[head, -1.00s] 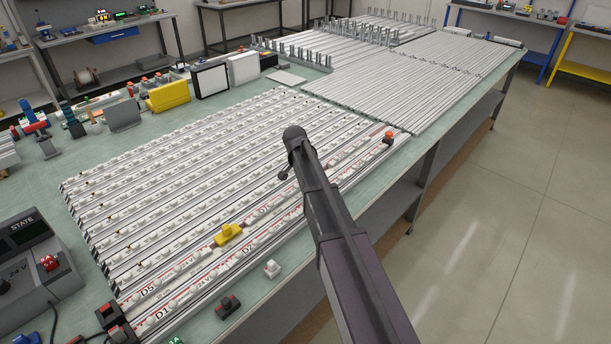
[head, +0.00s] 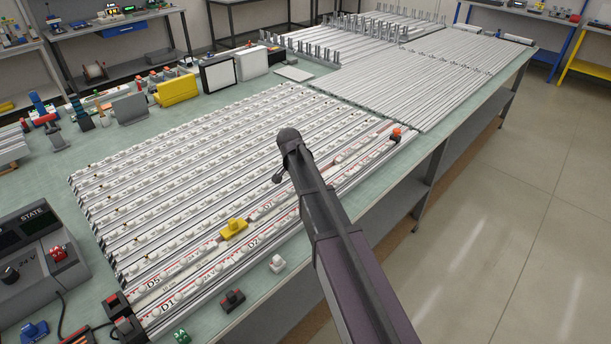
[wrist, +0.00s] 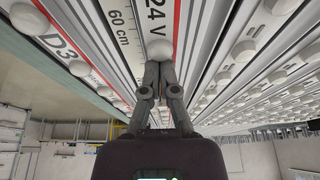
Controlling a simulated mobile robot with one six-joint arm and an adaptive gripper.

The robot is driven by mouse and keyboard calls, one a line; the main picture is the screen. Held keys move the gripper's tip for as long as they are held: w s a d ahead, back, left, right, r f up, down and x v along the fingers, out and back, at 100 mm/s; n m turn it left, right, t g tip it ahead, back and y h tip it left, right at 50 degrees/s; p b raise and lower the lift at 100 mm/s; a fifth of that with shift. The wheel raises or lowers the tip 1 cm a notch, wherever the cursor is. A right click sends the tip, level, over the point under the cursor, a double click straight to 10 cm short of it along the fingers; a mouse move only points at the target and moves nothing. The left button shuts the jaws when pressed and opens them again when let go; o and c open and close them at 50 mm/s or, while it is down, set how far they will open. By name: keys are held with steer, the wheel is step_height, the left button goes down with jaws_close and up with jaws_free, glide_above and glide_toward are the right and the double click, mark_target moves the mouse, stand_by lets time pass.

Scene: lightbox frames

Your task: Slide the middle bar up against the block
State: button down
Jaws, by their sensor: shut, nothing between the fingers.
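My gripper (wrist: 160,72) is shut and empty in the wrist view, its fingertips together close by a white dome on a bar marked "24 V" and "60 cm" (wrist: 125,30); I cannot tell if they touch it. In the head view my arm hides most of the gripper, above the front rows of bars. A yellow block (head: 234,229) sits in a front row, close to a bar labelled D7 (head: 267,207). A bar labelled D5 (head: 158,281) lies to its left in the picture. My arm covers part of these rows, so I cannot tell which bar is the middle one.
Many parallel rows of white-domed bars (head: 200,170) fill the bench. An orange-topped piece (head: 396,134) stands at the far end of the front rows. A grey STATE box (head: 35,250) is at left. Small clips (head: 232,299) lie along the front edge. The floor at right is clear.

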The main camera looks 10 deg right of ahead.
steer(key=s+a, duration=0.2)
steer(key=a, duration=0.1)
steer(key=shift+s+a, duration=0.2)
steer(key=shift+s, duration=0.1)
steer(key=shift+w, duration=0.1)
steer(key=shift+w+d, duration=0.45)
steer(key=shift+d, duration=0.2)
steer(key=shift+w+d+r+p, duration=0.25)
steer(key=shift+w+d, duration=0.1)
steer(key=shift+d, duration=0.1)
steer(key=shift+w+d+r+p, duration=0.15)
steer(key=shift+w+d+p, duration=0.15)
steer(key=shift+d, duration=0.15)
steer(key=p+v, duration=0.8)
steer(key=v, duration=0.1)
steer(key=shift+s+a, duration=0.1)
